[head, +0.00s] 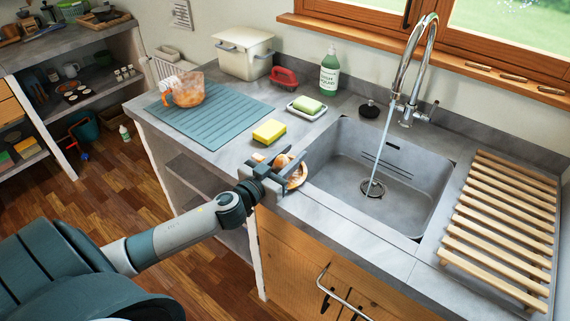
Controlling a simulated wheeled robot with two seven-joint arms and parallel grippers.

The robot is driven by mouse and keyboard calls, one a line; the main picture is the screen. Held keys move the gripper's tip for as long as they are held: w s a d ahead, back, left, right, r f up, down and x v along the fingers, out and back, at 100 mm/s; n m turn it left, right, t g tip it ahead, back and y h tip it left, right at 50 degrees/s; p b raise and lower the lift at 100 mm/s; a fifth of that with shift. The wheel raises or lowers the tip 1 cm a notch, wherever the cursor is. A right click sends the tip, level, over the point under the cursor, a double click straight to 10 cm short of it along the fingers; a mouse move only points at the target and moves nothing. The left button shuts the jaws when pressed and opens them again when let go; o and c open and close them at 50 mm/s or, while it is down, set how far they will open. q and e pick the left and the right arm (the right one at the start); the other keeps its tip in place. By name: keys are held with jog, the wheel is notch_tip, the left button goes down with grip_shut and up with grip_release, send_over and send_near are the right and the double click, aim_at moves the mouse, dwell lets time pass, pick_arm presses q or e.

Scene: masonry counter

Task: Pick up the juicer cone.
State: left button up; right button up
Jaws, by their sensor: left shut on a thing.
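My left gripper (280,172) reaches in from the left to the front edge of the counter, left of the sink. It is shut on an orange-brown, rounded piece with pale parts, which I take to be the juicer cone (297,179). The dark fingers hide part of the cone. I cannot tell whether the cone still touches the counter. My right gripper is not in view.
A sponge (269,131) lies just behind my gripper. The sink (405,205) has running water from the tap (401,85). A wooden rack (500,222) lies at the right.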

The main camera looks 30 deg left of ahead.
pick_arm(q)
jog(key=shift+r, duration=0.1)
